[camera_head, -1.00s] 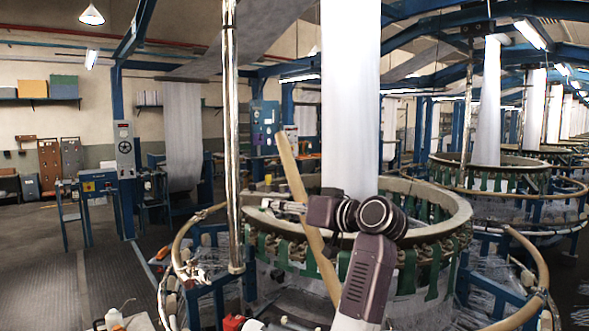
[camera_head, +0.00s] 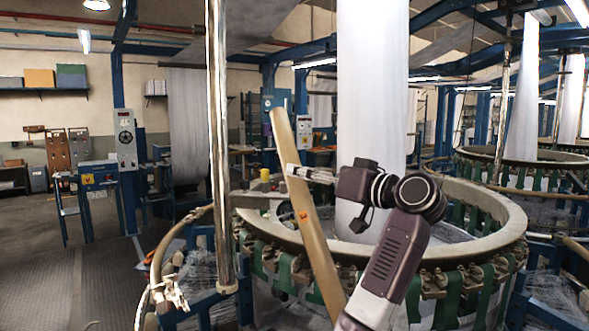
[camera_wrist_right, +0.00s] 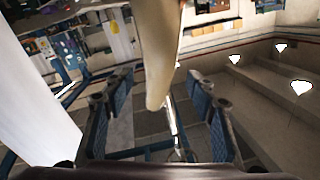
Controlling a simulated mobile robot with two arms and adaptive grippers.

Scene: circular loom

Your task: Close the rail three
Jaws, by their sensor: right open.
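A tan, slightly curved rail (camera_head: 309,228) stands raised and tilted in front of the circular loom in the head view. Its rounded end (camera_wrist_right: 158,70) reaches down between my fingers in the right wrist view. My right gripper (camera_head: 290,171) is at the upper part of the rail, with its fingertips beside or just behind it in the head view. In the right wrist view my right gripper (camera_wrist_right: 160,95) is open, with one finger pad on each side of the rail and gaps between. I cannot tell whether it touches. My left gripper is not in view.
The loom's pale ring (camera_head: 500,205) with green straps curves around a white fabric column (camera_head: 372,90). A shiny vertical pole (camera_head: 218,150) stands left of the rail. Another tan rail (camera_head: 175,240) curves at the left. The floor (camera_head: 85,275) at the left is clear.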

